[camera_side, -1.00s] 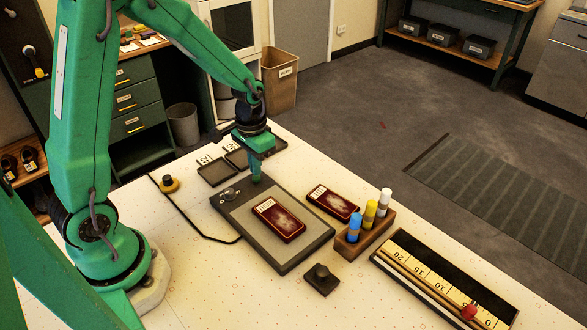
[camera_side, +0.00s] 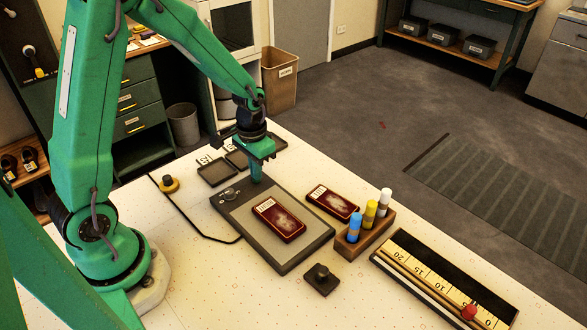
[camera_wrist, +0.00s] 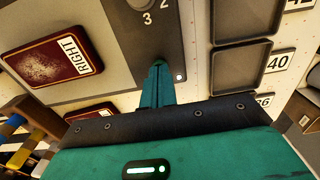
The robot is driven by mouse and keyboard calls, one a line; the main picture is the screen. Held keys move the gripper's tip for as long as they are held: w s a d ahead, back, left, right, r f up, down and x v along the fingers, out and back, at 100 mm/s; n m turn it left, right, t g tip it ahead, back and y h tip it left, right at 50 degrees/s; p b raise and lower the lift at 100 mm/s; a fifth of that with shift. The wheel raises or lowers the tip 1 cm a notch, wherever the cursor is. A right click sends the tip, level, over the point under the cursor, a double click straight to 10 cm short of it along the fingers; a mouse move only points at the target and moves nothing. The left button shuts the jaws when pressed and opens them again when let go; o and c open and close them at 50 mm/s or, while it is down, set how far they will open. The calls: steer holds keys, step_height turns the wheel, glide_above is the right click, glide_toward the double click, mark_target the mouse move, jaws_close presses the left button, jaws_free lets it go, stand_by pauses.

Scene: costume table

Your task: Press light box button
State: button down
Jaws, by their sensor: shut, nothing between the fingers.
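The light box (camera_side: 240,221) is a flat grey panel with a dark edge. A round dial (camera_side: 229,194) sits at its far-left corner; the dial's numbers 2 and 3 show in the wrist view (camera_wrist: 147,8). My gripper (camera_side: 257,181) is shut and empty, pointing down at the far end of the box. In the wrist view its fingertips (camera_wrist: 158,64) are over the dark strip of the box, beside a small bright white dot (camera_wrist: 179,77). I cannot tell whether the tip touches the box.
A dark red case (camera_side: 279,219), labelled RIGHT in the wrist view (camera_wrist: 50,58), lies on the box. A second red case (camera_side: 332,203) and a bottle rack (camera_side: 350,251) stand to its right. Small dark trays (camera_side: 217,173) lie behind. A dark knobbed block (camera_side: 321,280) sits in front.

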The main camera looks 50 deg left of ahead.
steer(key=shift+r, duration=3.45)
steer(key=shift+r, duration=0.15)
steer(key=s+d+r+t, duration=0.2)
steer(key=s+r, duration=0.5)
steer(key=s+d+r+t, duration=0.2)
steer(key=s+r+t, duration=0.1)
steer(key=s+r, duration=0.4)
steer(key=shift+s+d+t, duration=0.2)
steer(key=shift+d+t, duration=0.05)
steer(key=shift+t, duration=0.05)
steer(key=shift+r, duration=0.1)
